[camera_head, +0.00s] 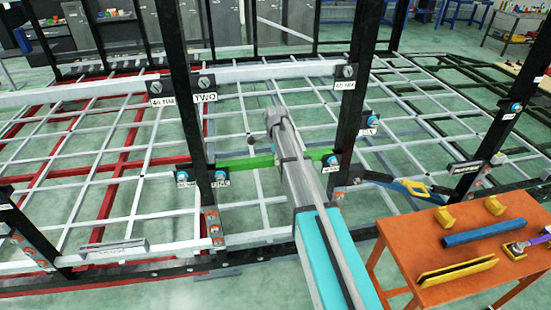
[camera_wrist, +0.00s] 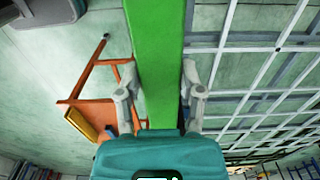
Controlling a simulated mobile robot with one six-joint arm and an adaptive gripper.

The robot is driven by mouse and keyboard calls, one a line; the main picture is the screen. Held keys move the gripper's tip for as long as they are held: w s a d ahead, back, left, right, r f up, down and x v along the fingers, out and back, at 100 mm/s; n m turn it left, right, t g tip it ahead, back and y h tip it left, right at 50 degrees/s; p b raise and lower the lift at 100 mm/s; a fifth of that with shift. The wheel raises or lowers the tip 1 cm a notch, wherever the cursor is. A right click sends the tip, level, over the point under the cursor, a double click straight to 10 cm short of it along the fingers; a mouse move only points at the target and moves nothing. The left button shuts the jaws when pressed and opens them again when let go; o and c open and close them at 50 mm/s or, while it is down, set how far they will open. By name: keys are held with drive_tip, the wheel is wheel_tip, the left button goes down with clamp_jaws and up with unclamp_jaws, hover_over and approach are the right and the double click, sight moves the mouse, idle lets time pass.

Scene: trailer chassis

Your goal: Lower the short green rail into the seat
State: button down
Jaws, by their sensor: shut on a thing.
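The short green rail (camera_head: 245,163) lies level between two black uprights, the left upright (camera_head: 188,110) and the right upright (camera_head: 350,105). Its left end is at the left upright, just above a blue-bolted bracket (camera_head: 220,177). Its right end is close to another blue-bolted bracket (camera_head: 333,162). I cannot tell whether either end touches its bracket. My gripper (camera_wrist: 160,82) is shut on the rail, one finger on each side, in the wrist view. In the head view my arm hides the rail's middle and most of the gripper.
An orange table (camera_head: 400,240) at the lower right holds a blue bar (camera_head: 484,232), a yellow bar (camera_head: 458,272) and yellow blocks. A white lattice frame spreads behind the uprights. A long white beam (camera_head: 260,73) crosses above the rail. A yellow-handled tool (camera_head: 415,188) lies right of the right upright.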

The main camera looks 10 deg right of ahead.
drive_tip(key=shift+f, duration=0.2)
idle(0.3)
drive_tip(key=shift+c, duration=0.7)
unclamp_jaws()
drive_tip(key=shift+r, duration=0.15)
wheel_tip(320, 180, up, 7)
drive_tip(key=p, duration=0.7)
drive_tip(key=s+r+p, duration=0.1)
drive_tip(key=s, duration=1.3)
